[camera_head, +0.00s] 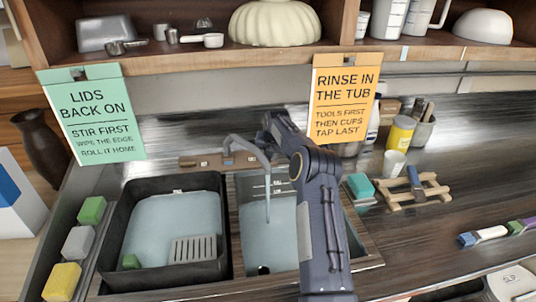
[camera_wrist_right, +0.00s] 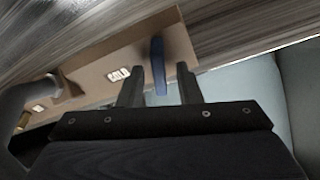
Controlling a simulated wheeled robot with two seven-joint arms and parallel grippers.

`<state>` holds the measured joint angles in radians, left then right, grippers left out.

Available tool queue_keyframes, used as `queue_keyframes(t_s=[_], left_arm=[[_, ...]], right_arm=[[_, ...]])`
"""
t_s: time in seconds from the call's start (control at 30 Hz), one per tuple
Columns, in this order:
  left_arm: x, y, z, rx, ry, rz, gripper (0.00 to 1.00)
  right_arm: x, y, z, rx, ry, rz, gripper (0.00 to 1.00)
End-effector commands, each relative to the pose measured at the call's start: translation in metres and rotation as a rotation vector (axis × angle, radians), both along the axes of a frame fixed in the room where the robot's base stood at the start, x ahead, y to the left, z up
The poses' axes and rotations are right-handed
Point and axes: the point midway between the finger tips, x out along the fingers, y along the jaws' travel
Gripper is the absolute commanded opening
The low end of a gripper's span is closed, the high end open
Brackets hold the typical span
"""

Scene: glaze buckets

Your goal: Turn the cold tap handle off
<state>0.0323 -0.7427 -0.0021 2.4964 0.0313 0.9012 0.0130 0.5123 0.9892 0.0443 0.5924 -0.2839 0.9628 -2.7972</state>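The cold tap handle (camera_wrist_right: 158,66) is a blue lever in the right wrist view, on a tan tap base (camera_wrist_right: 100,68) beside a "COLD" label (camera_wrist_right: 118,75). My right gripper (camera_wrist_right: 159,80) is open, with one finger on each side of the lever and visible gaps to it. In the head view my right gripper (camera_head: 279,128) is at the tap's right end and hides the cold handle. The grey tap spout (camera_head: 250,147) arches over the right basin, and a thin water stream (camera_head: 267,205) falls from it. My left gripper is not in view.
A black tub (camera_head: 112,240) with water fills the left basin; the right basin (camera_head: 283,232) also holds water. An orange sign (camera_head: 345,95) hangs close behind my right arm. A teal sponge (camera_head: 360,186), wooden rack (camera_head: 432,190) and yellow jar (camera_head: 400,132) stand to the right.

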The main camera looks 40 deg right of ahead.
Motion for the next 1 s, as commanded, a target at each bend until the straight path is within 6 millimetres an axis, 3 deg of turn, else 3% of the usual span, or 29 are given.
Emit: queue_keyframes(t_s=[0.03,0.23,0.67,1.0], left_arm=[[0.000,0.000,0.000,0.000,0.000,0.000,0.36],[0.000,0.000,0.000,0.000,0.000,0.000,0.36],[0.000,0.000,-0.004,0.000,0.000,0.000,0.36],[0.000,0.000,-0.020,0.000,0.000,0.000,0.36]], right_arm=[[0.000,0.000,0.000,0.000,0.000,0.000,0.24],[0.000,0.000,0.000,0.000,0.000,0.000,0.00],[0.000,0.000,-0.001,0.032,-0.017,-0.047,0.00],[-0.001,-0.001,-0.003,0.162,-0.089,-0.248,0.00]])
